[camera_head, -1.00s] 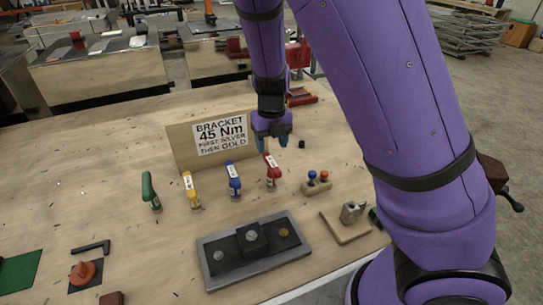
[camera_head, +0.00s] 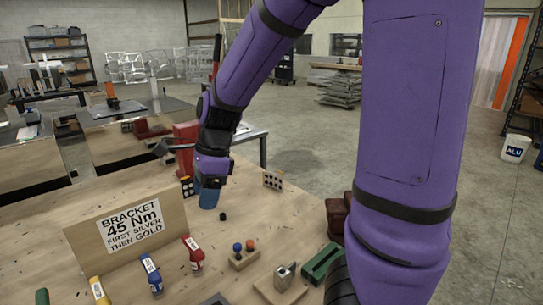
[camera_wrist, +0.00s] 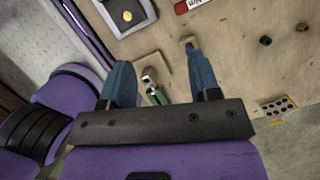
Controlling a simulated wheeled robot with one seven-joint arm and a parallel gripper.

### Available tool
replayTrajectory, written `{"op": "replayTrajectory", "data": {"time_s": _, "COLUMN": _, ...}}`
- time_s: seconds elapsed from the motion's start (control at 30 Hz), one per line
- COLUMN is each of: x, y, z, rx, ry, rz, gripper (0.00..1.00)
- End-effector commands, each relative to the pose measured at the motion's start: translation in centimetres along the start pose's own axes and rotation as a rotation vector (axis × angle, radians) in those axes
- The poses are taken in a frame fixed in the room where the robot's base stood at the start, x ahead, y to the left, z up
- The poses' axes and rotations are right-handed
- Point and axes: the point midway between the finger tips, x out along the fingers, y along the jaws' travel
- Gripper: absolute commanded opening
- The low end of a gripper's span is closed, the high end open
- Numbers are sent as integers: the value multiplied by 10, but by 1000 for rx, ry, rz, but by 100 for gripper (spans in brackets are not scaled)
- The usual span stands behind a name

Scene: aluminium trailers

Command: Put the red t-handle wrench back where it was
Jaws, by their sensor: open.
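The red t-handle wrench (camera_head: 193,254) stands upright on the wooden bench, in front of the right end of the sign, in the head view. A label shows on its top. In the wrist view a red labelled piece, likely its handle (camera_wrist: 190,5), is cut by the top edge. My gripper (camera_head: 209,196) is behind and to the right of the wrench, apart from it, in the head view. In the wrist view my gripper (camera_wrist: 155,62) has its blue fingers spread, with nothing held between them.
A blue wrench (camera_head: 151,274) and a yellow one (camera_head: 98,290) stand left of the red. The bracket sign (camera_head: 128,227) rises behind them. A wooden block with knobs (camera_head: 243,257), a metal fixture (camera_head: 285,276) and a green block (camera_head: 321,263) lie right. A dotted block (camera_head: 273,181) stands behind.

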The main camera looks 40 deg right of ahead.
Motion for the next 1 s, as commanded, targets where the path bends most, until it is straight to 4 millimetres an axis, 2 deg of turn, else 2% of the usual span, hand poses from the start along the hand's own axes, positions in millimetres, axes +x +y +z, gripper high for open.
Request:
{"op": "replayTrajectory", "data": {"time_s": 0.03, "x": -15, "y": 8, "z": -4, "rx": -115, "ry": -20, "rz": -21, "gripper": 57}}
{"op": "replayTrajectory", "data": {"time_s": 0.27, "x": -68, "y": 48, "z": -17, "rx": -699, "ry": -3, "rz": -133, "gripper": 57}}
{"op": "replayTrajectory", "data": {"time_s": 0.4, "x": -96, "y": 76, "z": -27, "rx": -1047, "ry": 80, "rz": -205, "gripper": 57}}
{"op": "replayTrajectory", "data": {"time_s": 0.6, "x": -126, "y": 117, "z": -41, "rx": -1506, "ry": 290, "rz": -258, "gripper": 57}}
{"op": "replayTrajectory", "data": {"time_s": 0.8, "x": -139, "y": 144, "z": -50, "rx": -1795, "ry": 486, "rz": -230, "gripper": 57}}
{"op": "replayTrajectory", "data": {"time_s": 1.0, "x": -142, "y": 152, "z": -52, "rx": -1884, "ry": 552, "rz": -203, "gripper": 57}}
